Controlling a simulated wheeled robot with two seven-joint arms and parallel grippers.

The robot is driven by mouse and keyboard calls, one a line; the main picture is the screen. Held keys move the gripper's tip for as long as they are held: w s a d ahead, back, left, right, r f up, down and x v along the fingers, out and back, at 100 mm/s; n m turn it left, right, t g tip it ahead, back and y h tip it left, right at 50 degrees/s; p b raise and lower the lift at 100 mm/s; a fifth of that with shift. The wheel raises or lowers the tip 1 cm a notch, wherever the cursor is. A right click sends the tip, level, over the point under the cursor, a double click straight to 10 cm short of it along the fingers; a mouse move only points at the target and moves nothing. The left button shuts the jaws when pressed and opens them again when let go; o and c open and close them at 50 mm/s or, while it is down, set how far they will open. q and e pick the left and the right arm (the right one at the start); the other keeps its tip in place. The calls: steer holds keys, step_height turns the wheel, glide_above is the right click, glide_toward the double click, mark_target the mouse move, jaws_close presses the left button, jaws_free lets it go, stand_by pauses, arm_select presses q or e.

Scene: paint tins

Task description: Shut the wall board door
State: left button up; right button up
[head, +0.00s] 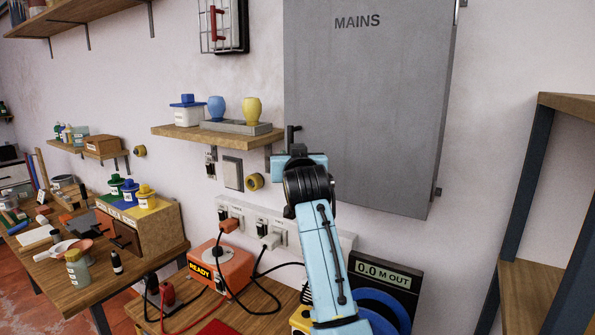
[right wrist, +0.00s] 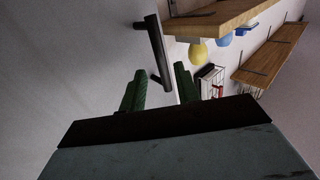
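The wall board door (head: 365,100) is a large grey panel marked MAINS, with hinges at its right edge. It looks nearly in line with the wall; I cannot tell whether it is fully shut. Its dark bar handle (head: 291,135) is at the lower left edge. In the right wrist view the handle (right wrist: 157,50) stands just beyond the green fingertips. My right gripper (head: 300,160) is just below the handle in the head view, its fingers hidden there. In the right wrist view the gripper (right wrist: 160,85) is open, its fingers apart with nothing between them. My left gripper is out of view.
A small wall shelf (head: 180,133) with a blue and a yellow vase is left of the door. Below are a socket strip (head: 265,222), an orange READY box (head: 218,270) and cables. A shelf unit (head: 530,170) stands at the right.

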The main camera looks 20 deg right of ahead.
steer(key=b+v, duration=0.1)
steer(key=v, duration=0.6)
steer(key=shift+f, duration=0.15)
